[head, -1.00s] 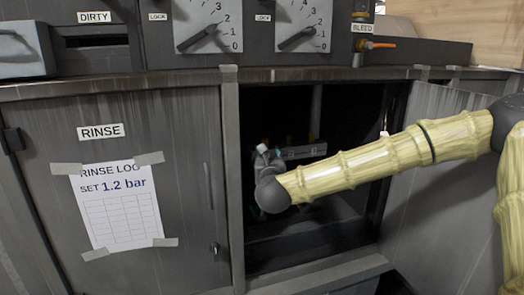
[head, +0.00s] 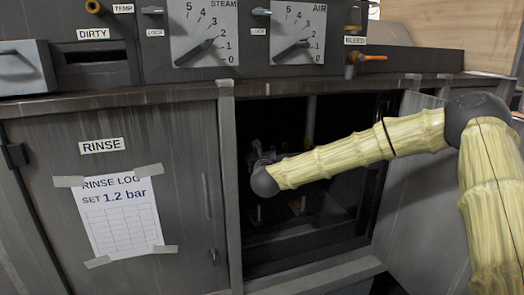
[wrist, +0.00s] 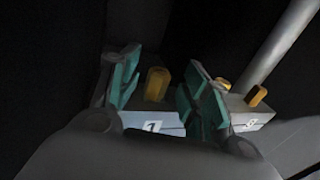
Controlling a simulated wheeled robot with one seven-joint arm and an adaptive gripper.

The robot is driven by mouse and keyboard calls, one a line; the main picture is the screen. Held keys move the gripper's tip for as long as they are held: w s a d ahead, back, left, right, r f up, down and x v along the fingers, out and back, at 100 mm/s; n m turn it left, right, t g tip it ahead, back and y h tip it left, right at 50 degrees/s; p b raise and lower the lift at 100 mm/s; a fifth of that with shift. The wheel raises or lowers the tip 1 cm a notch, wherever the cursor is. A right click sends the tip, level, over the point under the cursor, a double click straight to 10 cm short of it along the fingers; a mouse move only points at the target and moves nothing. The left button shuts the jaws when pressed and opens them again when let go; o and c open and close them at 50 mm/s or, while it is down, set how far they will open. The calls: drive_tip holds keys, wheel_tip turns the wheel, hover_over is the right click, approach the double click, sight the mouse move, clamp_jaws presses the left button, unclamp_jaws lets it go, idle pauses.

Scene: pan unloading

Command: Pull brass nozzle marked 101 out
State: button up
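In the wrist view a brass nozzle (wrist: 157,84) stands up from a grey block between the two teal finger pads of my gripper (wrist: 163,87). The pads are apart, with dark gaps on both sides of the nozzle, so I see no grip on it. A white label (wrist: 152,124) below it shows a "1"; the rest of its number is hidden or unreadable, so I cannot confirm 101. In the head view my gripper (head: 262,152) is a dim shape inside the dark open cabinet, and the nozzle cannot be made out there.
More brass nozzles stand to the right, one (wrist: 257,95) above a label (wrist: 247,126) that seems to show a "9". A grey pipe (wrist: 284,45) rises behind them. The cabinet's left post (head: 231,190) and open right door (head: 420,200) flank my arm.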

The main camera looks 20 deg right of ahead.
drive_tip(key=shift+w, duration=0.15)
drive_tip(key=shift+c, duration=0.5)
clamp_jaws()
drive_tip(key=shift+r+b, duration=0.35)
drive_tip(key=shift+r, duration=0.6)
idle(0.4)
drive_tip(key=shift+r, duration=1.1)
drive_tip(key=shift+r, duration=0.55)
